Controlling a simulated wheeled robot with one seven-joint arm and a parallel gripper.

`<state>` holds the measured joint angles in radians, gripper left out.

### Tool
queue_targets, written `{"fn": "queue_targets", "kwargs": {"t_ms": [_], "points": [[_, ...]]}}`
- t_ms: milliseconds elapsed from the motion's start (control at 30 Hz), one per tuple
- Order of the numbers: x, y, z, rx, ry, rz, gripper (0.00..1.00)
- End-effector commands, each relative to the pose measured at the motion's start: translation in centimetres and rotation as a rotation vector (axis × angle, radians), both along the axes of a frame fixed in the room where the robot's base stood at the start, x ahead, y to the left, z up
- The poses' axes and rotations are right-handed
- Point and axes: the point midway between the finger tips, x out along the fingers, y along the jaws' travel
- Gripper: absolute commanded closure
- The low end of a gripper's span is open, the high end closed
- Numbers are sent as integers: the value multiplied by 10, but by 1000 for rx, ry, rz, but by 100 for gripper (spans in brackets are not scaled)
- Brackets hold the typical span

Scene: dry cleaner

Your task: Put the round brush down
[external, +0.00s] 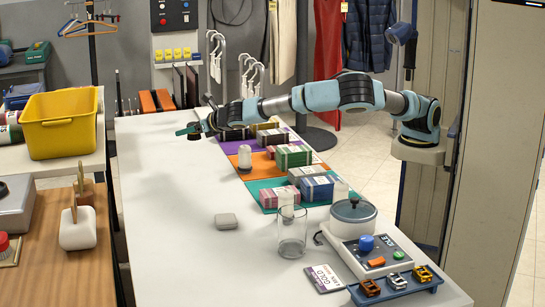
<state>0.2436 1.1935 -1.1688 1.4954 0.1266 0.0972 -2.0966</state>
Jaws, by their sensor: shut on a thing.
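My gripper (198,128) is at the end of the arm, which reaches left across the white counter (170,220). It is shut on a small dark thing with a round lower part, taken to be the round brush (194,136). The brush is above the far left part of the counter. It is small in this view and partly covered by the gripper, so its bristles and any gap beneath it are hard to make out.
Purple, orange and teal mats (264,195) carry bundled stacks (294,156) and a whitish bottle (245,158). An orange box (156,102) is behind. The counter's left side is clear.

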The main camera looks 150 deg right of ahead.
Motion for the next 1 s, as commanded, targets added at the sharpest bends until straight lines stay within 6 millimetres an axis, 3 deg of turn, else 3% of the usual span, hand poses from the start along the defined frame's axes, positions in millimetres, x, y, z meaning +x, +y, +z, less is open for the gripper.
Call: {"fn": "queue_targets", "kwargs": {"t_ms": [167,400,800,1000], "points": [[-10,2,-7,-1,4,-83,100],[-11,2,-45,2,6,-95,100],[-11,2,-94,1,6,-93,100],[-11,2,-103,0,1,-92,100]]}}
